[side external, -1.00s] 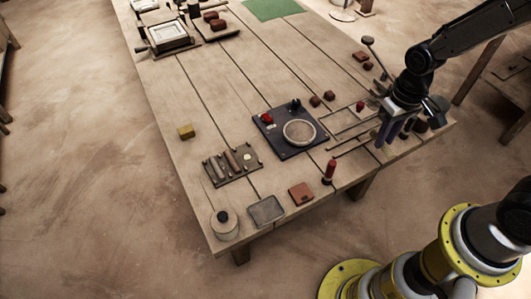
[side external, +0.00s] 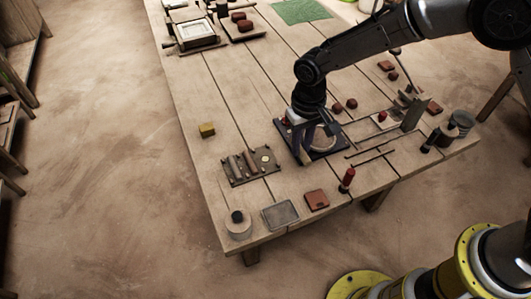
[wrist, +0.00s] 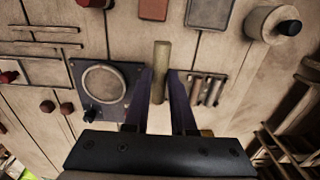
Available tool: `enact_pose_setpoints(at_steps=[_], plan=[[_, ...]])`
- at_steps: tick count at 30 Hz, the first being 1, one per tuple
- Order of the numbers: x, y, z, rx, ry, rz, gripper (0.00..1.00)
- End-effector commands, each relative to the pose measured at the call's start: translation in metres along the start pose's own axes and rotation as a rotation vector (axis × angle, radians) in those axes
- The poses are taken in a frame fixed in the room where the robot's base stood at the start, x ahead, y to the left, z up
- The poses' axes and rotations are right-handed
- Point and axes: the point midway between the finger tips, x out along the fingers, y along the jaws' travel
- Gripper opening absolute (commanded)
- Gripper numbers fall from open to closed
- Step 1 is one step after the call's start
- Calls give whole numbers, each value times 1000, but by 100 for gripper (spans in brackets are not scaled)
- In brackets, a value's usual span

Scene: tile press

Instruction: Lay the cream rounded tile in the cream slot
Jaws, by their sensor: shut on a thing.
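My gripper (wrist: 165,105) is shut on a tan piece (wrist: 161,62) that looks long and narrow in the wrist view. Its face is turned away, so I cannot tell for sure that it is the cream rounded tile. In the side view my gripper (side external: 303,143) points down at the left side of a dark panel and covers part of it. The dark panel (wrist: 97,116) carries a pale round area (wrist: 103,85) inside a ring, a red button (wrist: 91,73) and a black knob. I cannot make out which place is the cream slot.
A rack of rods (side external: 236,172) lies left of the panel, with a yellow block (side external: 207,130) behind it. A grey tray (side external: 280,215), a red-brown tile (side external: 316,200) and a red-topped stick (side external: 347,180) stand along the front edge. Thin rails (side external: 370,153) and a grey upright block (side external: 414,112) are right.

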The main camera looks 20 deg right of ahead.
Motion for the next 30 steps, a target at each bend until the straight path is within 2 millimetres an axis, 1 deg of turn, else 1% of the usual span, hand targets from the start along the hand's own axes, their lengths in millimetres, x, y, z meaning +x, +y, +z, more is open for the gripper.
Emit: enact_pose_setpoints(at_steps=[1,9,15,18,27,30], plan=[[6,-5,-10,0,0,0,0],[29,-29,-55,1,0,0,0],[61,-41,-78,1,1,0,0],[72,-46,-86,1,0,0,0],[85,-51,-96,1,1,0,0],[98,-51,-96,1,-3,1,0]])
